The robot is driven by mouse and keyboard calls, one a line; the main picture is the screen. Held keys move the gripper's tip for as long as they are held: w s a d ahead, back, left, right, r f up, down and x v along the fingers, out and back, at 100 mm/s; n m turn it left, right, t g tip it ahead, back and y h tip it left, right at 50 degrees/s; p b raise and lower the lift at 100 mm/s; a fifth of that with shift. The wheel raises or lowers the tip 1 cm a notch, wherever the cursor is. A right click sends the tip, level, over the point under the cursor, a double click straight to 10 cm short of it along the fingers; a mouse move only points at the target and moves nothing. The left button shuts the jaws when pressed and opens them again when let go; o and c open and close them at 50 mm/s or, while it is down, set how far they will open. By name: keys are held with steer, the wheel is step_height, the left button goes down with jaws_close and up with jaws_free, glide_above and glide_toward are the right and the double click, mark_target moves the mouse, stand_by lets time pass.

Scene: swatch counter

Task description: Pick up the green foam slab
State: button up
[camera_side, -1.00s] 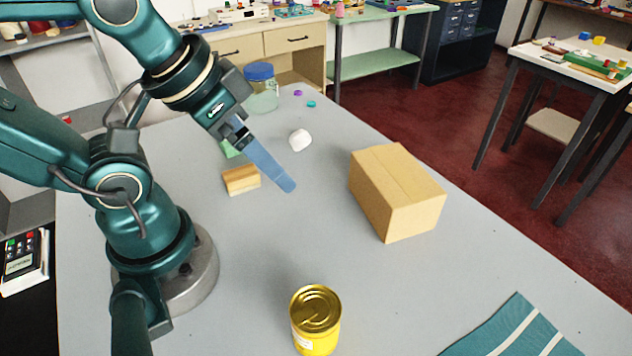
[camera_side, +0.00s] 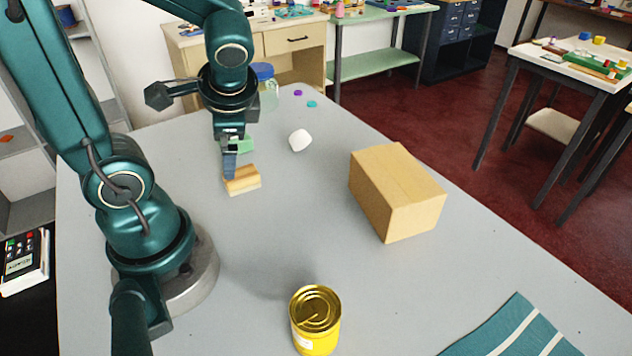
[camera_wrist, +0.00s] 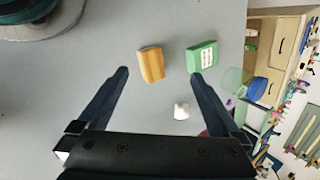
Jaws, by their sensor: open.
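The green foam slab (camera_wrist: 202,56) lies on the grey table in the wrist view, with a white label on its top. In the side view the slab (camera_side: 244,146) is partly hidden behind my gripper (camera_side: 230,167). My gripper also shows in the wrist view (camera_wrist: 160,74), where its two dark fingers are spread wide with nothing between them. The slab is just beyond the tip of the right finger in that view. My gripper points down and appears to be above the table.
A wooden block (camera_side: 242,180) lies close beside the slab, also seen in the wrist view (camera_wrist: 151,64). A white rounded object (camera_side: 300,140) is nearby. A cardboard box (camera_side: 398,190) and a yellow can (camera_side: 315,320) stand farther off. A blue-lidded jar (camera_side: 264,85) stands behind.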

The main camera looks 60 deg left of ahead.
steer(key=w+a+f+m+y, duration=0.1)
steer(key=a+f+m+y, duration=0.1)
steer(key=a+m, duration=0.2)
steer(key=w+a+f+m+y, duration=0.2)
steer(key=a+f+m+y, duration=0.1)
steer(key=a+m, duration=0.2)
steer(key=w+a+f+m+y, duration=0.2)
steer(key=a+m, duration=0.2)
steer(key=a, duration=0.3)
steer(key=shift+w+a+f+m, duration=0.15)
steer(key=shift+w+f+m, duration=0.15)
steer(key=shift+f, duration=0.1)
steer(key=shift+w+a+f+m, duration=0.2)
steer(key=shift+f+m, duration=0.2)
steer(key=shift+m, duration=0.1)
steer(key=shift+x, duration=2.55)
steer(key=shift+w+r, duration=0.15)
steer(key=c, duration=1.2)
